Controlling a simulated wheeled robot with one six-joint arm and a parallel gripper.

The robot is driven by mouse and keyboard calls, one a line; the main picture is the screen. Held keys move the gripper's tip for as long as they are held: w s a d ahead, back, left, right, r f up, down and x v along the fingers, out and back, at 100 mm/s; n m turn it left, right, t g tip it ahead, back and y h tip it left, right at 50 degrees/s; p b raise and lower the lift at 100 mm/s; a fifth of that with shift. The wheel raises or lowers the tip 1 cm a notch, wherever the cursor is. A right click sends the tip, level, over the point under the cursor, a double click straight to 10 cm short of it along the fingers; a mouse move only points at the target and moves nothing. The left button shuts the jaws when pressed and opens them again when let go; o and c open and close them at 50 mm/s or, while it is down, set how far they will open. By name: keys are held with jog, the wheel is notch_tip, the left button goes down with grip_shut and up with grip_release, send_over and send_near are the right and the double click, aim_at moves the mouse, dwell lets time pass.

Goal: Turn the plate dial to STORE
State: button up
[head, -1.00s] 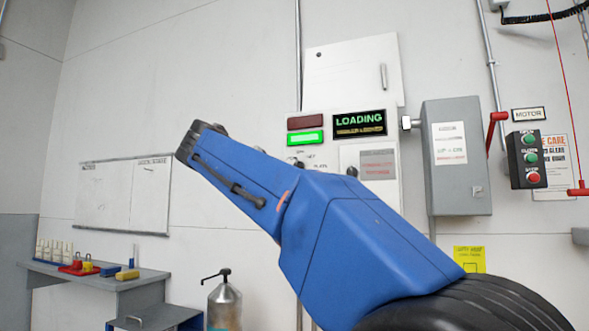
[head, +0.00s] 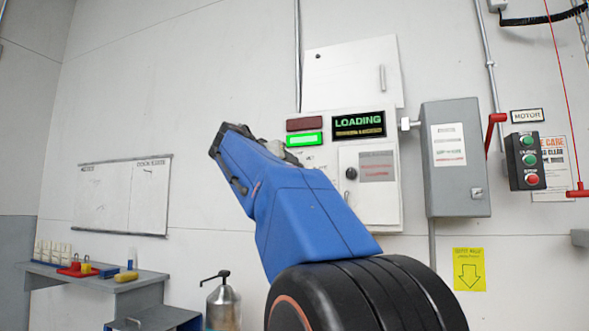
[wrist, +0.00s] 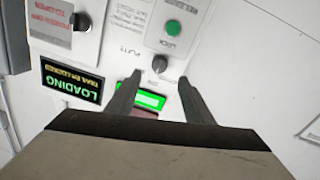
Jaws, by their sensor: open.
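The plate dial (wrist: 160,65) is a small dark knob on the white panel, beside a label that seems to read PLATE, in the wrist view. That view shows the panel upside down. My gripper (wrist: 159,80) is open and empty, with its two dark fingers pointing at the panel. The dial appears between the fingertips; I cannot tell how deep they reach. The dial's pointer and STORE mark are too small to read. In the head view my blue arm hides the dial.
The LOADING display (head: 359,124) and lit green lamp (head: 304,139) are on the panel. A green button (wrist: 173,27) sits close to the dial. Another black knob (head: 351,173) is on a small door. A grey box (head: 456,158) with a red lever stands right.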

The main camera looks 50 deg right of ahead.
jog(key=x, duration=0.9)
jog(key=c, duration=1)
jog(key=shift+c, duration=0.2)
